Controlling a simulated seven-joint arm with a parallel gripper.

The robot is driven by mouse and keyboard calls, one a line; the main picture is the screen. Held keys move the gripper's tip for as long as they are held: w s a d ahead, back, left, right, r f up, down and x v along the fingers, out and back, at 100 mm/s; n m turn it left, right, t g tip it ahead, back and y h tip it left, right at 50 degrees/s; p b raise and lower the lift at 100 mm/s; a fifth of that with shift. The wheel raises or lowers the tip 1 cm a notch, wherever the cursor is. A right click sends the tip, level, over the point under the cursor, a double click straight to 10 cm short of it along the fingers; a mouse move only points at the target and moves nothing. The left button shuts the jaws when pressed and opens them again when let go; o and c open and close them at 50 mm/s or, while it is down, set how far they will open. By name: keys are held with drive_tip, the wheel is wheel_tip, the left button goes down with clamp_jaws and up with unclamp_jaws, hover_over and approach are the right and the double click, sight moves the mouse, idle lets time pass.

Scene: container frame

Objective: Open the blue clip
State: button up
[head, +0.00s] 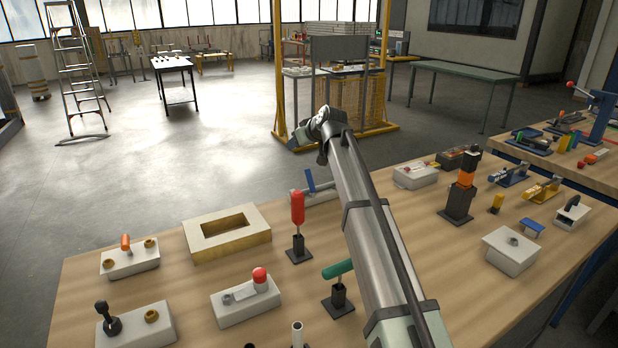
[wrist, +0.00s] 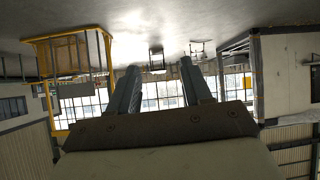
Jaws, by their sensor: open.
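A blue lever-like piece (head: 318,184) stands raised on a grey block at the back edge of the wooden table, just left of my arm. Another blue clip-like part (head: 511,175) sits at the right of the table, and a small blue piece (head: 532,227) lies nearer the front right. I cannot tell which of these is the blue clip. My gripper (head: 321,124) is raised beyond the table's back edge, well apart from all of them. In the wrist view my gripper (wrist: 160,82) has its two dark fingers apart with nothing between them; no blue part shows there.
The wooden table (head: 400,245) also holds a red-handled post (head: 298,215), a green-handled post (head: 338,285), a hollow tan frame (head: 228,232), an orange-and-black post (head: 462,190) and several handled blocks. My arm crosses above the table's middle.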

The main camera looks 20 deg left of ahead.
drive_tip(key=w+a+r+g+h, duration=0.1)
drive_tip(key=w+a, duration=0.3)
drive_tip(key=w, duration=0.1)
drive_tip(key=m+g+h, duration=0.1)
drive_tip(key=g+h, duration=0.5)
drive_tip(key=h, duration=0.1)
approach(308, 170)
wheel_tip(308, 170, down, 12)
drive_tip(key=shift+w+a+f, duration=0.1)
drive_tip(key=shift+f, duration=0.15)
drive_tip(key=shift+c, duration=0.4)
clamp_jaws()
